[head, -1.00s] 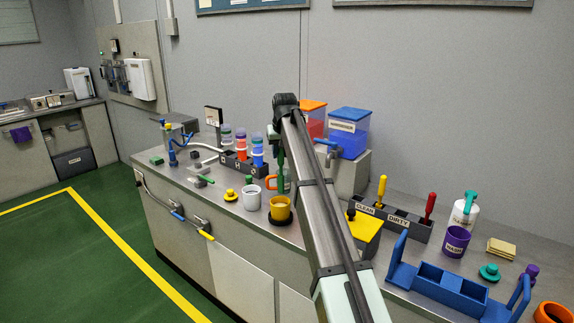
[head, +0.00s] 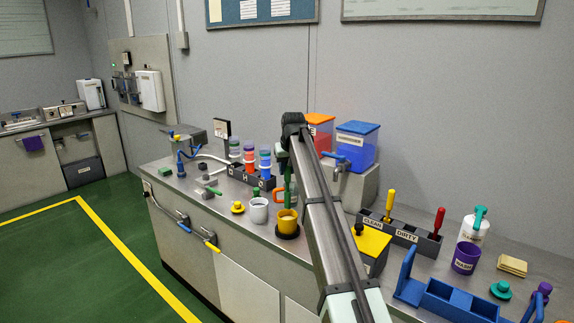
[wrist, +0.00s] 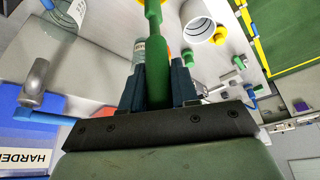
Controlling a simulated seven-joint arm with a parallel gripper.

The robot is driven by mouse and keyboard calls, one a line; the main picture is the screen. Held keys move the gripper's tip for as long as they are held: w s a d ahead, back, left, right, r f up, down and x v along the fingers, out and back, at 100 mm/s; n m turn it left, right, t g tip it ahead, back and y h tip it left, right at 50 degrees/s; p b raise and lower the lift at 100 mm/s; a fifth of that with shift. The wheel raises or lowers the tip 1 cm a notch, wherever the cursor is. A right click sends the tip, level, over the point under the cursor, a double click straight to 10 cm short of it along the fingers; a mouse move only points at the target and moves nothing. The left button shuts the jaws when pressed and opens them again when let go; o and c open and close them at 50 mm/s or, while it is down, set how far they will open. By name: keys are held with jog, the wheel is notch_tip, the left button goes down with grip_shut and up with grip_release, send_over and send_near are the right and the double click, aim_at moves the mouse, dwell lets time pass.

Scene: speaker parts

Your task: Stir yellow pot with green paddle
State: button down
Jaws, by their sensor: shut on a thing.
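The yellow pot (head: 287,224) stands on a dark round base on the bench in the head view. My gripper (wrist: 158,88) is shut on the green paddle (wrist: 155,45), whose shaft runs between the fingers to the top edge of the wrist view. In the head view the green paddle (head: 288,188) hangs upright at the pot's rim, partly hidden by my arm. I cannot tell whether its lower end is inside the pot or behind it. A bit of yellow shows at the paddle's far end in the wrist view.
An orange handle (head: 278,195) shows close behind the pot. The CLEAN/DIRTY rack (head: 402,232) and a yellow box (head: 372,243) stand to the right.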

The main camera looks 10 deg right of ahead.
aim_at(287, 191)
jog(key=shift+f, duration=4.8)
jog(key=shift+s, duration=0.1)
